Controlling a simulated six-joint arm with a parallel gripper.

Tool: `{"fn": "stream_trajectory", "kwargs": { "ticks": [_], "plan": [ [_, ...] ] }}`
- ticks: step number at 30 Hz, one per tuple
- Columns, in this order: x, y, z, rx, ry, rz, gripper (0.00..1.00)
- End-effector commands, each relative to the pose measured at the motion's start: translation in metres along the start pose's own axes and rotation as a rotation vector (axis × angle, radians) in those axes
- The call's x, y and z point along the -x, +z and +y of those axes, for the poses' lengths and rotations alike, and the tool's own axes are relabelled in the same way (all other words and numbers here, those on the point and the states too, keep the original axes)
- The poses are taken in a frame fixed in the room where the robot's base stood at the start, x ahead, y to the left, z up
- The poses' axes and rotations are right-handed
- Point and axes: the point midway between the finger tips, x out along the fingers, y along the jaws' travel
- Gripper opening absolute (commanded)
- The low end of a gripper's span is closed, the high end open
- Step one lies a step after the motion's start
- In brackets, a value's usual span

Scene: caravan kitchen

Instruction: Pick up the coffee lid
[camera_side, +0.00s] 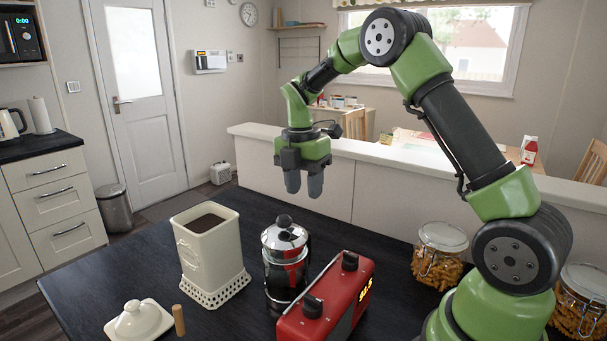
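The coffee lid (138,320), cream-white with a round knob on top, lies on the dark worktop at the front left, knob up. The coffee canister (207,262), tall, square and cream, stands uncovered behind it to the right, with dark ground coffee showing inside. My gripper (304,185) hangs in the air above and behind the worktop, fingers pointing down. A gap shows between its two grey fingers and nothing is between them. It is well apart from the lid, up and to the right of it in the picture.
A wooden stick or handle (179,320) stands close to the lid's right side. A French press (286,262) and a red appliance with dark knobs (337,303) stand right of the canister. Glass jars (438,255) are further right. The worktop left of the canister looks clear.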

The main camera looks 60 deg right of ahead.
Motion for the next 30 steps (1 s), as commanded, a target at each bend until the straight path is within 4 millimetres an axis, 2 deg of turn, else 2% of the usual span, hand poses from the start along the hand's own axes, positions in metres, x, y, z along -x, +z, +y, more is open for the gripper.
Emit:
{"fn": "stream_trajectory", "kwargs": {
  "ticks": [1, 7, 11, 16, 21, 27, 30],
  "plan": [
    [0.009, 0.0, 0.001, -0.001, 0.004, -0.001, 0.4],
    [0.029, -0.002, -0.001, -0.019, 0.01, 0.0, 0.4],
    [0.053, -0.018, -0.012, -0.167, 0.07, 0.004, 0.4],
    [0.098, -0.058, -0.051, -0.584, 0.219, 0.079, 0.4],
    [0.124, -0.097, -0.105, -1.056, 0.34, 0.262, 0.4],
    [0.124, -0.128, -0.163, -1.543, 0.369, 0.553, 0.4],
    [0.118, -0.136, -0.181, -1.709, 0.344, 0.671, 0.4]
  ]
}}
